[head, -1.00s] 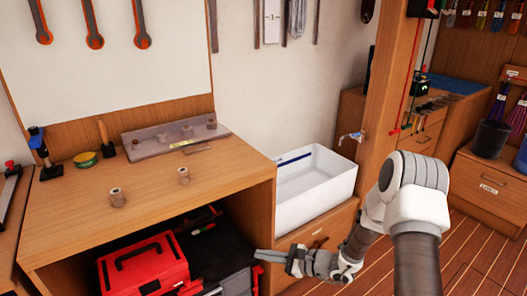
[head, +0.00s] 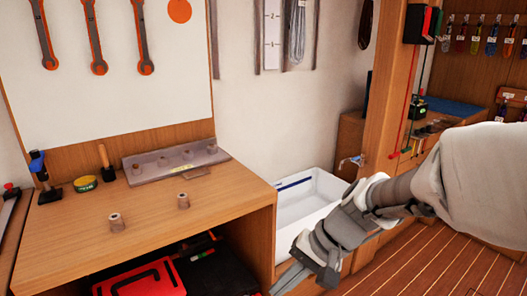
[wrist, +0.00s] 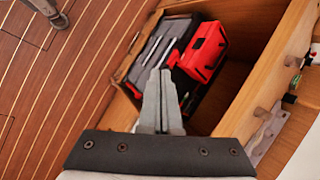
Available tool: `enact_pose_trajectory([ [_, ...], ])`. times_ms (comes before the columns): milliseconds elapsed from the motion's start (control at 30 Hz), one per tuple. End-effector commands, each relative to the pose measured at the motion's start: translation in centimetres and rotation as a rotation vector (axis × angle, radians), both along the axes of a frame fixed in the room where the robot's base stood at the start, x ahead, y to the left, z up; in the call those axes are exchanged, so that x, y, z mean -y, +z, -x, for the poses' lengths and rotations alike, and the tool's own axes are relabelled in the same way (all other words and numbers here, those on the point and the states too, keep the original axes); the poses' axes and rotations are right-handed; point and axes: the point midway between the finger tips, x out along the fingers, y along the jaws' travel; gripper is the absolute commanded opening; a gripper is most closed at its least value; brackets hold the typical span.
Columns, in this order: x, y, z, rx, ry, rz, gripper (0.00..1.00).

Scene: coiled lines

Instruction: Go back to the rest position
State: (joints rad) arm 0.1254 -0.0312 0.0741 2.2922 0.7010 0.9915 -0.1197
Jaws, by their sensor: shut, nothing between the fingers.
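My gripper (wrist: 160,78) shows in the wrist view with its two grey fingers together and nothing between them. It points down toward the open compartment under the workbench, apart from everything there. In the head view my arm reaches in from the right, and my gripper (head: 286,280) is at the bottom edge, partly cut off, in front of the white sink. The red toolbox (wrist: 204,50) lies in the compartment beside a dark tool case (wrist: 160,48). The toolbox also shows at the bottom of the head view (head: 150,280).
The wooden workbench (head: 140,240) carries two loose spools and a grey rack (head: 175,160) with several more. The white sink (head: 300,205) stands right of it, partly behind my arm. A wooden post (head: 385,100) rises behind. The plank floor (wrist: 60,90) looks mostly clear.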

Motion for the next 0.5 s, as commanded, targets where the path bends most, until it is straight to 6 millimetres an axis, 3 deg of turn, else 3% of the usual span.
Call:
enact_pose_trajectory([
  [500, 7.6, 6.1, 7.1, 0.394, 0.178, 0.481, 0.00],
])
